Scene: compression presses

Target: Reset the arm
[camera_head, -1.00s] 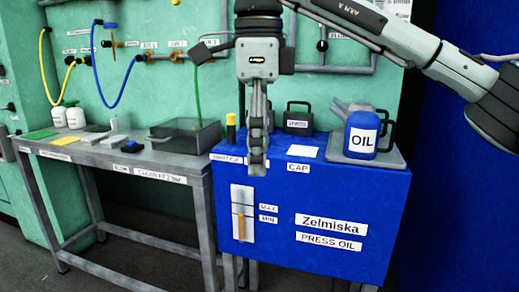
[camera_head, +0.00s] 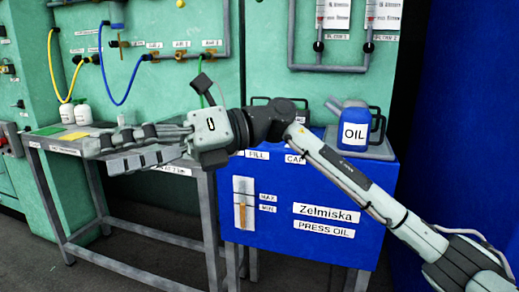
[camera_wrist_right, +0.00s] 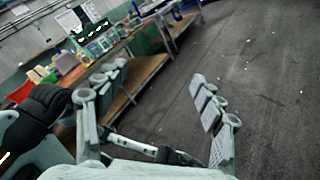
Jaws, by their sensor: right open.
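My right gripper (camera_head: 103,155) is in front of the grey workbench in the head view, its fingers pointing left. It is open and empty. My right arm comes in from the lower right and passes in front of the blue press oil cabinet (camera_head: 325,245). In the right wrist view the fingers of the right gripper (camera_wrist_right: 165,110) stand wide apart, with dark floor between them. My left gripper is not in view.
A blue oil can (camera_head: 355,130) stands on the cabinet's right side. White bottles (camera_head: 82,115) stand at the back left of the workbench (camera_head: 45,140). A cluttered bench (camera_wrist_right: 150,68) shows in the wrist view, with open floor (camera_wrist_right: 265,80) to its right.

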